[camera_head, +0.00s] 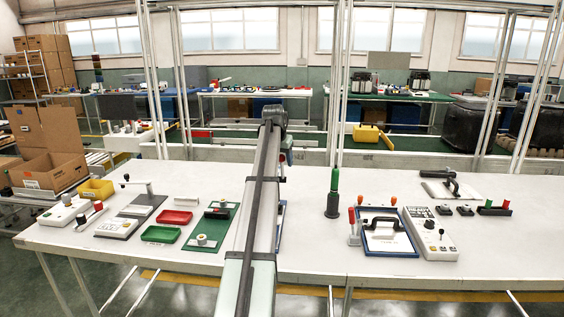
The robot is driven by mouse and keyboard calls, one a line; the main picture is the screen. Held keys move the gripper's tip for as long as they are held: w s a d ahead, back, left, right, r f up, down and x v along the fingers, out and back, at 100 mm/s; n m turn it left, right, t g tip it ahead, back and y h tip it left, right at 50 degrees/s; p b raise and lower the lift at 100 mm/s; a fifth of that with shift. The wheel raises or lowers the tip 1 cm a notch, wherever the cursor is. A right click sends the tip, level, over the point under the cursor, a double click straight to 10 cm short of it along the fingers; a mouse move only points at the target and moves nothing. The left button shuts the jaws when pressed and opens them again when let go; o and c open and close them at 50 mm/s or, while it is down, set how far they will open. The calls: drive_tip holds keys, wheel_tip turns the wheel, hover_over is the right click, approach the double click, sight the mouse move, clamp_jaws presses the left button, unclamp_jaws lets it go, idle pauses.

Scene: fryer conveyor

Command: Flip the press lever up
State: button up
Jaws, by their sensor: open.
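A lever with a dark knob (126,179) stands on a flat base (143,206) at the left of the white table. Its thin arm slants, with the knob end to the left. A second device, a black handle (452,185) on a white plate (437,190), lies at the back right. I cannot tell for sure which one is the press lever. My arm crosses the middle of the table, well to the right of the left lever and apart from both. My gripper is hidden behind my own arm.
Red tray (175,218), green tray (161,234) and green board (212,226) lie left of my arm. A green-topped post (333,195), a blue-rimmed tray (370,249) and a control box (432,238) stand right. A yellow bin (96,190) is far left. Bare table separates these groups.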

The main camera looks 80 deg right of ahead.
drive_tip(key=v, duration=1.3)
drive_tip(key=shift+f, duration=0.15)
